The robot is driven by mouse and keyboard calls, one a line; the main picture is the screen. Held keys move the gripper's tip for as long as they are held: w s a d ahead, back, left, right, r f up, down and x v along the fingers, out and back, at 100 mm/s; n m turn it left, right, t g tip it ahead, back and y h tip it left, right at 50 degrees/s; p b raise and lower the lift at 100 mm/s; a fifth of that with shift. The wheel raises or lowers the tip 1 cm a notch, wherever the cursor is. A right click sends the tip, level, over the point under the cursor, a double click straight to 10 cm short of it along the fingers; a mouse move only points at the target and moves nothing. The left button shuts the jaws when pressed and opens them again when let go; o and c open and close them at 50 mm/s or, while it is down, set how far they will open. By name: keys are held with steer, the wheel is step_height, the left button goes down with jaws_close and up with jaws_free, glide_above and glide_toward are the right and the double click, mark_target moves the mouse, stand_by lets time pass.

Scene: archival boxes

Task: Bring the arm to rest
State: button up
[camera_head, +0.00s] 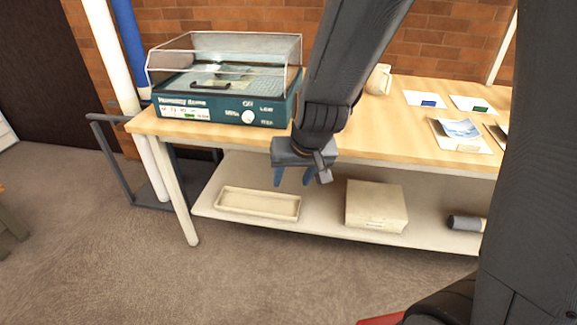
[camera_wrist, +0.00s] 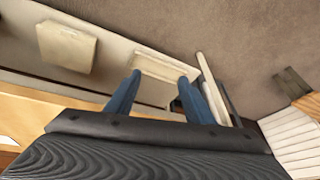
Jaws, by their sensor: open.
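My gripper (camera_head: 293,178) hangs at the front edge of the wooden table in the head view, with its blue fingers pointing down. In the wrist view its two blue fingers (camera_wrist: 158,97) stand apart, and nothing shows between them but the shelf area beyond. The gripper is open and empty. My dark arm comes down from the top and covers part of the table and the wall behind.
The wooden table (camera_head: 415,136) bears a teal machine with a clear lid (camera_head: 224,100), a cream jug (camera_head: 378,80) and several prints. On its lower shelf (camera_head: 325,180) are a shallow cream tray (camera_head: 258,192), a closed box (camera_head: 376,217) and a dark cylinder (camera_head: 465,223).

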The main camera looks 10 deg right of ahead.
steer(key=s+d+r+g+p, duration=0.1)
steer(key=s+d+g, duration=0.1)
steer(key=s+d, duration=0.2)
steer(key=s+d+r+g+h, duration=0.1)
steer(key=s+d, duration=0.4)
steer(key=s, duration=0.5)
steer(key=shift+s+d+r+g+p, duration=0.2)
steer(key=shift+r+g+p, duration=0.2)
steer(key=shift+r+g, duration=0.35)
